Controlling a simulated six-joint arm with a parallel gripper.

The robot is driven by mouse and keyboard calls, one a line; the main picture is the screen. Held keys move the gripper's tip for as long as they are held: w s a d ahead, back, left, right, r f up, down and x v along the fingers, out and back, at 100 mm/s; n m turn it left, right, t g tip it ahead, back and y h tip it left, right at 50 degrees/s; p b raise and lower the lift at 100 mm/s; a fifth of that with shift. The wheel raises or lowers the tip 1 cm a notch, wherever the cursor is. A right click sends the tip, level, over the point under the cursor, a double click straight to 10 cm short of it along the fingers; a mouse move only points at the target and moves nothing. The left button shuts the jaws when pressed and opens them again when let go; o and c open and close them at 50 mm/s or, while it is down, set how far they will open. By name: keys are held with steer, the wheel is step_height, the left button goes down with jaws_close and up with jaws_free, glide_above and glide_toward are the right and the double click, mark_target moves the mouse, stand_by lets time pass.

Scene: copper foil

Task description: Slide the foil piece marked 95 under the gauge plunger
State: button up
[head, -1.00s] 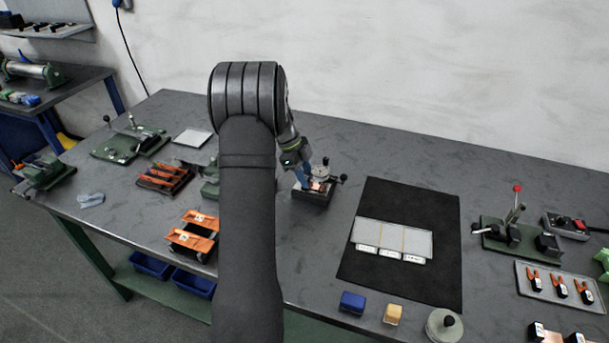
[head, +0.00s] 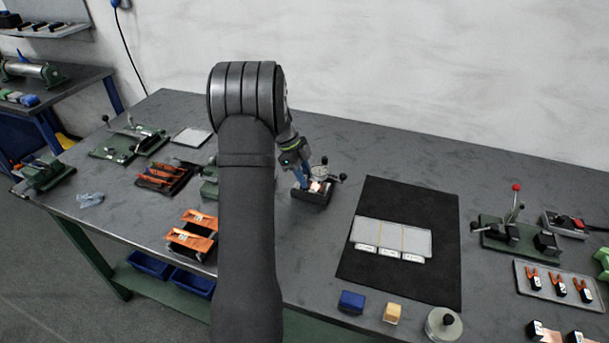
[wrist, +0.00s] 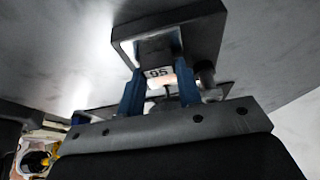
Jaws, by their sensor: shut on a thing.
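The foil piece marked 95 (wrist: 158,72) shows its white number label in the wrist view, between the two blue fingers of my gripper (wrist: 160,92). My gripper (head: 305,178) is shut on it, low at the gauge. The gauge (head: 320,172) has a round dial and a dark block base (head: 312,196). The base also shows in the wrist view (wrist: 124,30), just beyond the fingers. A bright patch of foil shows at the gauge in the head view. Whether the foil lies under the plunger tip, I cannot tell; the fingers and the dial hide that spot.
A black mat (head: 370,272) with a pale, labelled three-part tray (head: 412,240) lies to the right. A rack of copper pieces (head: 193,233) stands left of my arm, with another rack (head: 165,177) behind it. Bench between gauge and mat is clear.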

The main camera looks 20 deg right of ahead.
steer(key=o, duration=0.6)
steer(key=shift+f, duration=0.1)
steer(key=shift+o, duration=0.2)
steer(key=shift+r, duration=0.2)
steer(key=shift+r, duration=1.35)
steer(key=o, duration=0.5)
steer(key=shift+o, duration=0.2)
steer(key=shift+r, duration=2)
